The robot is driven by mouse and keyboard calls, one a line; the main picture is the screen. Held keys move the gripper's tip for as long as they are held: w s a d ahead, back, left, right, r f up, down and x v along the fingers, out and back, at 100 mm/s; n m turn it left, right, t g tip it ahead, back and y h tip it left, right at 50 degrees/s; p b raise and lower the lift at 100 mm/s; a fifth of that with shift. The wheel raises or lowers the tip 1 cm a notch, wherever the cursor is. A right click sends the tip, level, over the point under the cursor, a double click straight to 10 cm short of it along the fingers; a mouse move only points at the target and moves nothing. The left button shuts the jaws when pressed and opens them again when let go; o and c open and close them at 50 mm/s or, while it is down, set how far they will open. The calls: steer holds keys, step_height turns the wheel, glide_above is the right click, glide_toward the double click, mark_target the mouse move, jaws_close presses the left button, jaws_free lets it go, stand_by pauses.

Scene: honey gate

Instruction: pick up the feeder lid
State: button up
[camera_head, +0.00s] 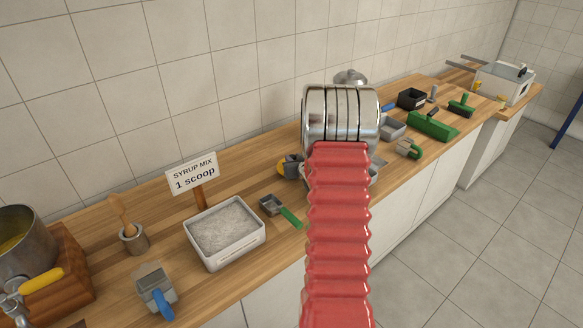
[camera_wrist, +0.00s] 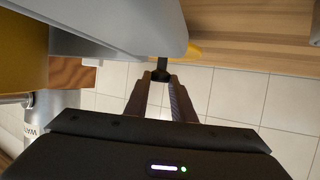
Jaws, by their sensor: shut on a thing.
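In the wrist view my gripper (camera_wrist: 160,80) is shut on a small dark upright piece (camera_wrist: 162,66). This piece meets a large smooth grey body (camera_wrist: 120,20), which I take to be the feeder lid, though only part of it shows. In the head view my own red arm covers the middle of the counter, so my gripper and what it holds are hidden there.
A wooden counter (camera_head: 115,285) runs along a tiled wall. A white tub of powder (camera_head: 225,232), a green-handled scoop (camera_head: 283,212), a blue-handled scoop (camera_head: 155,290) and a sign (camera_head: 192,173) stand left of my arm. Green tools (camera_head: 432,125) lie to its right.

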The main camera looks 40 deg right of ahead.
jaws_close()
steer(key=shift+r, duration=0.1)
step_height(320, 180, up, 10)
stand_by(0.6)
